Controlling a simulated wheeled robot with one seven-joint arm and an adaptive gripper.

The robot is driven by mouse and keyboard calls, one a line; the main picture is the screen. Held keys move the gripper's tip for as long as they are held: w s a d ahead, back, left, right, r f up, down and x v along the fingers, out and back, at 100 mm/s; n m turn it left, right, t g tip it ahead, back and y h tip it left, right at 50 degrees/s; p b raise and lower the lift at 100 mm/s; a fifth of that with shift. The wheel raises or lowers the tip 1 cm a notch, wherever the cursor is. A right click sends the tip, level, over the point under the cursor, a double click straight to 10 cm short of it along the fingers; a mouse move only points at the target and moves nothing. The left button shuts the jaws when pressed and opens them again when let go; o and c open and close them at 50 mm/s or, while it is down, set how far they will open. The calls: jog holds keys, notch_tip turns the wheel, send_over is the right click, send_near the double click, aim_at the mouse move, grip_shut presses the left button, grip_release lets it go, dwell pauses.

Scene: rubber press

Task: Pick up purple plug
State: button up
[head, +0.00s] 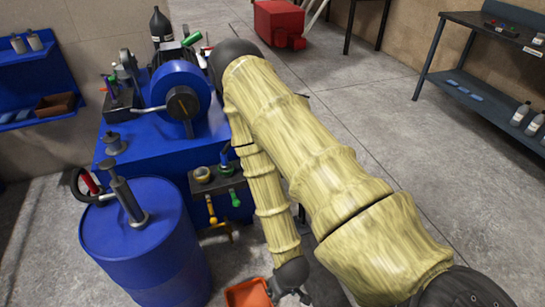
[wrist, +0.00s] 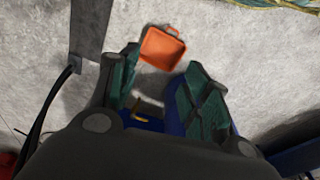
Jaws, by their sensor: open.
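Beyond the fingertips an orange tray (wrist: 162,48) lies on the grey floor and looks empty. The tray also shows at the bottom of the head view (head: 248,293), partly cut off. My arm covers much of the middle of the head view.
A blue machine (head: 150,140) with a round drum and valves stands left of my arm. A blue barrel (head: 150,240) is in front of it. A dark shelf table (head: 500,90) with bottles stands at the right. A red box (head: 280,22) is at the back. Floor between is clear.

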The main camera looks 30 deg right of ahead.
jog(key=w+d+t+b, duration=0.4)
jog(key=w+d+b, duration=0.15)
jog(key=w, duration=0.75)
jog(key=w+d+t+b, duration=0.4)
jog(key=w+d+b, duration=0.15)
jog(key=w, duration=0.65)
jog(key=w+d+r+t+h+b, duration=0.1)
jog(key=w+d+r+t+b, duration=0.1)
jog(key=w+d, duration=0.3)
jog(key=w+d+r+m+t+h+b, duration=0.1)
jog(key=w+d+r+t+h+b, duration=0.1)
jog(key=w+d+r+b, duration=0.3)
jog(key=w+d+r+m+t+h+b, duration=0.1)
jog(key=w+d+r+t+b, duration=0.2)
jog(key=w, duration=0.4)
jog(key=shift+w+d+r+t+b, duration=0.1)
jog(key=shift+d+r+t+b, duration=0.2)
jog(key=shift+d, duration=0.4)
jog(key=shift+d+r+t+b, duration=0.1)
jog(key=shift+d+r+b, duration=0.15)
jog(key=shift+d+b, duration=0.3)
jog(key=shift+b+x, duration=0.6)
jog(key=shift+x, duration=2.05)
jog(key=shift+a, duration=0.15)
grip_shut()
